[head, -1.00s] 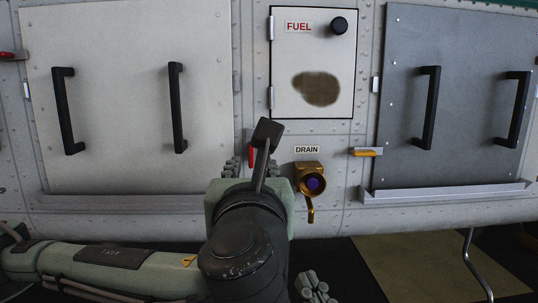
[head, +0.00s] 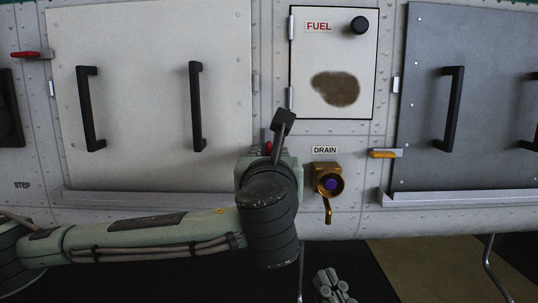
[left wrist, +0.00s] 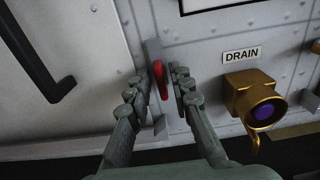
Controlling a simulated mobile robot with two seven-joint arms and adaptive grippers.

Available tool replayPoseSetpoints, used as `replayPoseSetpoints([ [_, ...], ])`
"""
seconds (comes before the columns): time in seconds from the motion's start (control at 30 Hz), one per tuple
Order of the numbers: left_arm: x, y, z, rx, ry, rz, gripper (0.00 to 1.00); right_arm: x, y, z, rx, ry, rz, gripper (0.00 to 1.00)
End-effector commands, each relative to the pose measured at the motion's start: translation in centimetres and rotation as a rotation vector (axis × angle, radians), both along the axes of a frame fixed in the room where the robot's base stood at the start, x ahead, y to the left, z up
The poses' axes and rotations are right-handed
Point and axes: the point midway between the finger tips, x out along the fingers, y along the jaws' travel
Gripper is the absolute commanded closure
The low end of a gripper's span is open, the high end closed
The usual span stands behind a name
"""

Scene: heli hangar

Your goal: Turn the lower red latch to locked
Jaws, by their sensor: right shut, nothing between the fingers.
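The lower red latch (head: 268,147) is at the lower right edge of the light left panel, mostly hidden behind my left gripper in the head view. My left gripper (left wrist: 165,80) is open, with one finger on each side of the handle. I cannot tell whether either finger touches it. My right gripper (head: 334,287) is shut and empty at the bottom of the head view, well below the wall fittings.
A brass drain valve (head: 327,180) with a hanging lever sticks out right of the latch. A fuel door (head: 333,60) is above it. Another red latch (head: 26,54) is at upper left, and a yellow latch (head: 383,154) at right. Black handles (head: 196,107) stand out from the panels.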

Motion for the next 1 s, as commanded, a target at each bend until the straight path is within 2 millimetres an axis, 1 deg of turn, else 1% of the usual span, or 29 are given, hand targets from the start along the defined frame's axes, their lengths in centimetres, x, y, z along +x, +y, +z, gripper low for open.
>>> replayPoseSetpoints([
  [0.03,-0.01,0.01,0.00,0.000,0.000,0.000,0.88,0.00,0.00,0.01,0.000,0.000,0.000,1.00],
  [0.13,-0.02,0.00,0.00,0.000,0.000,0.000,1.00,-0.01,0.01,0.01,0.000,0.000,0.000,1.00],
  [0.47,-0.03,0.02,-0.04,-0.007,0.001,0.000,1.00,0.00,0.00,0.00,0.000,0.000,0.000,1.00],
  [0.67,-0.04,0.02,-0.12,-0.063,0.003,0.000,1.00,0.02,0.01,-0.01,-0.001,0.002,0.000,1.00],
  [0.87,-0.05,0.04,-0.17,-0.194,0.004,0.000,1.00,0.07,0.03,-0.07,-0.003,0.007,0.000,1.00],
  [1.0,-0.07,0.06,-0.18,-0.319,0.005,-0.001,1.00,0.17,0.08,-0.24,-0.007,0.020,0.001,1.00],
])
